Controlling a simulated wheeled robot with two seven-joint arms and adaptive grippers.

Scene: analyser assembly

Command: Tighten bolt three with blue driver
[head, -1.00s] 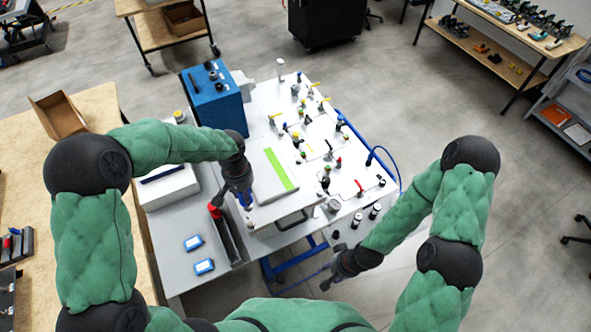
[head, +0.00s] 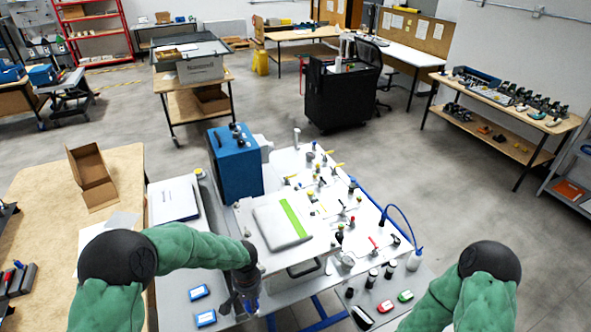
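My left gripper (head: 246,291) is over the near part of the white bench, seen from above and behind. The blue driver (head: 254,304) shows as a small blue piece at its fingers, which appear closed around it. The driver's tip is hard to make out. The white bench assembly (head: 325,205) has several valves and fittings, and a grey-white panel with a green strip (head: 296,219) lies on it. I cannot tell which fitting is bolt three. My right arm enters at the lower right; its gripper is out of frame.
A blue box (head: 236,165) stands at the assembly's back left. Two small blue cases (head: 199,292) lie left of my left gripper. A white bottle (head: 415,260), black cylinders and a red and a green item (head: 405,296) stand at the right. Open floor lies to the right.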

